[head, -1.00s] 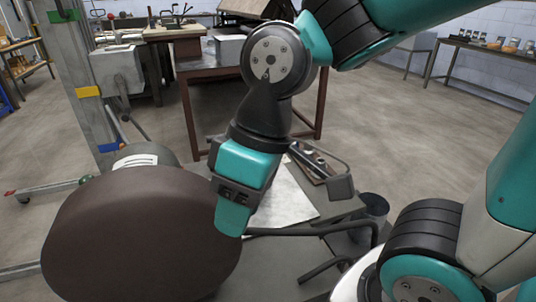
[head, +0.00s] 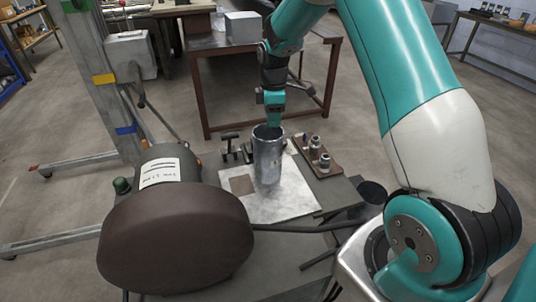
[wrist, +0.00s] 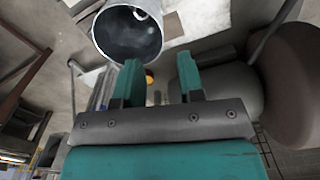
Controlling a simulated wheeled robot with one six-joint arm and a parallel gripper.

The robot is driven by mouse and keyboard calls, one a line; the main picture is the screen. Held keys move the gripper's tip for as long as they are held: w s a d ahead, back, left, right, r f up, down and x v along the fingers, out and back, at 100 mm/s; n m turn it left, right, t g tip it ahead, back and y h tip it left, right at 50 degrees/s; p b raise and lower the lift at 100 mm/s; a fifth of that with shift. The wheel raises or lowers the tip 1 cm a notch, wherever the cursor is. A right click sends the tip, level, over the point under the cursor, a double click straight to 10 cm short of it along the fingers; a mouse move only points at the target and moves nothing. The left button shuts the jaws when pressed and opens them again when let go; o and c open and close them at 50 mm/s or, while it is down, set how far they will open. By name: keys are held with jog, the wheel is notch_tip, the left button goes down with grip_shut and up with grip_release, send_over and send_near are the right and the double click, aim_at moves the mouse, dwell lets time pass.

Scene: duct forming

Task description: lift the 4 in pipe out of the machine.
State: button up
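The 4 in pipe (head: 267,157) is a grey metal cylinder standing upright on a pale sheet (head: 290,197) on the machine's bed, its open end up. The machine has a large dark brown round housing (head: 175,240) in front. My gripper (head: 274,121) points down at the pipe's top rim. In the wrist view my gripper (wrist: 159,68) has its two teal fingers apart with nothing held between them. The pipe's open mouth (wrist: 128,36) lies just past the left fingertip, overlapping it. I cannot tell whether a finger touches the rim.
A brown tray with small metal parts (head: 318,158) lies right of the pipe, and a dark clamp-like tool (head: 232,145) lies left of it. A grey post (head: 95,80) stands at left. A brown table (head: 262,75) stands behind. Open floor lies to the right.

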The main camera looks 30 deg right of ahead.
jog(key=p, duration=0.2)
send_over(268, 155)
jog(key=d, duration=0.1)
notch_tip(268, 155, down, 8)
jog(key=shift+a+f+p, duration=0.2)
jog(key=shift+f+p, duration=1.4)
jog(key=shift+f, duration=0.85)
grip_shut()
